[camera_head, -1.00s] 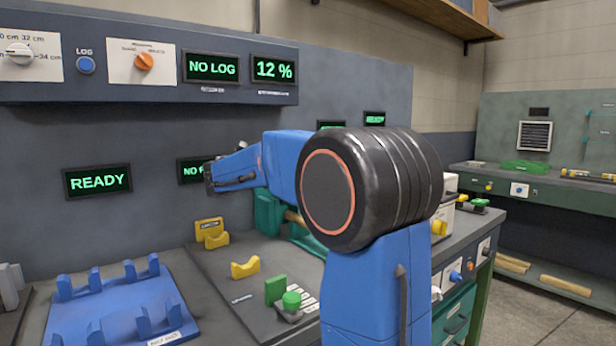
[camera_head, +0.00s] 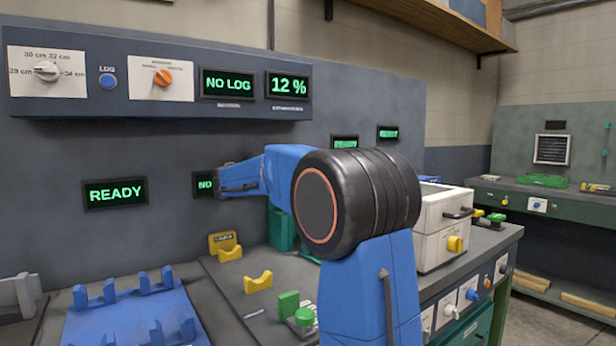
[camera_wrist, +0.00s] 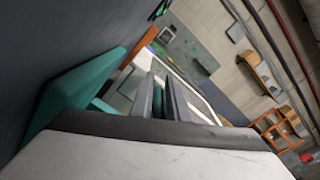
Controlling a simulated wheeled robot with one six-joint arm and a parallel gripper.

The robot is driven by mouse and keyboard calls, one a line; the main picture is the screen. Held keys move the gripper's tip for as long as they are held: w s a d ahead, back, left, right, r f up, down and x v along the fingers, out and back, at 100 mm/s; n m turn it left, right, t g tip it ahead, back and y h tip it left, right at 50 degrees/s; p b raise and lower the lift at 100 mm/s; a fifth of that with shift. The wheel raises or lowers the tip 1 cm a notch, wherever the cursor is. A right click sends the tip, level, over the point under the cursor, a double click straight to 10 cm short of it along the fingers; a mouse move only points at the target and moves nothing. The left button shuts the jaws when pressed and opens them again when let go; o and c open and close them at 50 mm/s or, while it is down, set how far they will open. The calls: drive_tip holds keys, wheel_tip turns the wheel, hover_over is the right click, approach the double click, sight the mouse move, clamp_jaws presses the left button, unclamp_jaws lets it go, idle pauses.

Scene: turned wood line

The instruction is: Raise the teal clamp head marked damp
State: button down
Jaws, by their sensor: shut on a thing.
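A teal block-like part (camera_head: 281,230) stands against the back panel in the head view, mostly hidden behind my arm. A teal part (camera_wrist: 75,95) also fills the left side of the wrist view, close beside my gripper. I cannot read a damp mark on either, and I cannot tell whether they are one piece. My gripper (camera_wrist: 167,98) shows in the wrist view as two grey fingers close together. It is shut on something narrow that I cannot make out. I cannot make out the fingers in the head view.
A blue cradle tray (camera_head: 130,315) lies at the front left. Yellow V-blocks (camera_head: 258,282) and a green knob (camera_head: 304,316) stand on the bench. A white box (camera_head: 440,228) with a yellow knob is right of my arm. Panel displays read READY (camera_head: 115,193), NO LOG and 12 %.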

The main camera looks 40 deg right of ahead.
drive_tip(key=shift+w+f, duration=0.2)
drive_tip(key=shift+f, duration=0.2)
drive_tip(key=c, duration=1.8)
unclamp_jaws()
drive_tip(key=shift+w+f, duration=0.1)
drive_tip(key=shift+r, duration=0.25)
drive_tip(key=shift+a, duration=0.2)
drive_tip(key=a, duration=1.1)
drive_tip(key=w+a, duration=0.1)
drive_tip(key=a, duration=0.5)
